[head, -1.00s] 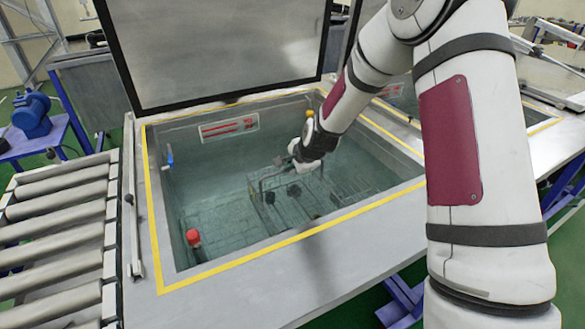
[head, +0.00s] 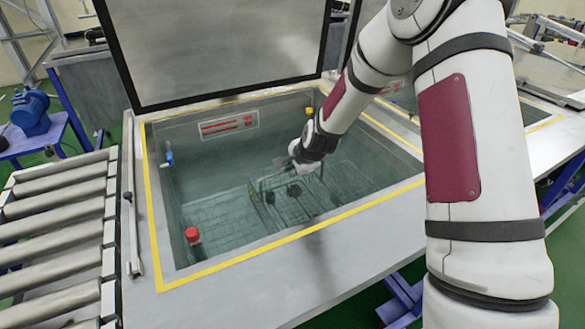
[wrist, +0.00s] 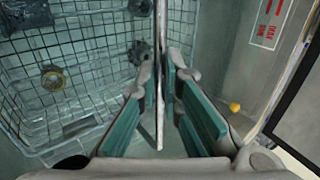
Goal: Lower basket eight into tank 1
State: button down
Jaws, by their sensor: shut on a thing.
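The tank (head: 215,274) with a yellow-edged rim is open in the head view, its grey lid (head: 215,45) raised behind it. A wire basket (head: 262,205) with dark parts in it is inside the tank, right of the middle. It looks at least partly under the greenish liquid. The wrist view shows its wire mesh (wrist: 85,50) at the left, with several parts inside. My gripper (wrist: 160,75) is shut on the basket's thin handle bar, between teal finger pads. In the head view my gripper (head: 284,162) is low inside the tank. No basket number is readable.
A red knob (head: 192,235) stands in the tank's front left corner. A blue valve (head: 169,158) is on the left wall, and a label with red marks (head: 228,124) on the back wall. A roller conveyor (head: 55,235) lies left. The tank's left part looks clear.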

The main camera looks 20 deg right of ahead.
jog(key=shift+r, duration=0.15)
jog(key=c, duration=1.8)
grip_release()
jog(key=shift+o, duration=0.6)
jog(key=shift+s+f, duration=0.1)
jog(key=shift+f, duration=0.15)
jog(key=s+r+p, duration=0.2)
jog(key=s+r, duration=0.1)
jog(key=r, duration=0.8)
jog(key=s+d+r+p, duration=0.1)
jog(key=s+r+p, duration=0.1)
jog(key=r, duration=0.9)
jog(key=shift+s+d, duration=0.15)
jog(key=shift+s, duration=0.75)
jog(key=shift+s, duration=0.1)
